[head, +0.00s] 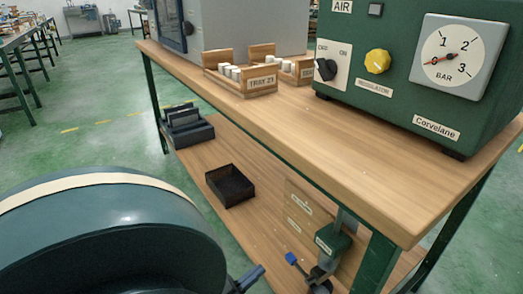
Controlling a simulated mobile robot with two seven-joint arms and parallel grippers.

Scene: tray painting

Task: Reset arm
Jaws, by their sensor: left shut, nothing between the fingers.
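My left arm fills the lower left as a large dark teal rounded link with a cream band. The tip of my left gripper (250,278) shows just past the link's right edge, near the bottom of the head view. It is shut and empty, and most of it is hidden behind the link. It appears in front of the lower shelf in the picture, with no visible contact. My right gripper is not in view.
A wooden workbench (330,140) crosses the view, holding a green air regulator box (400,90) and a tray labelled TRUEY 23 (262,82). The lower shelf (262,225) holds a black bin (230,186) and a dark rack (188,128). A green fitting (333,240) hangs below.

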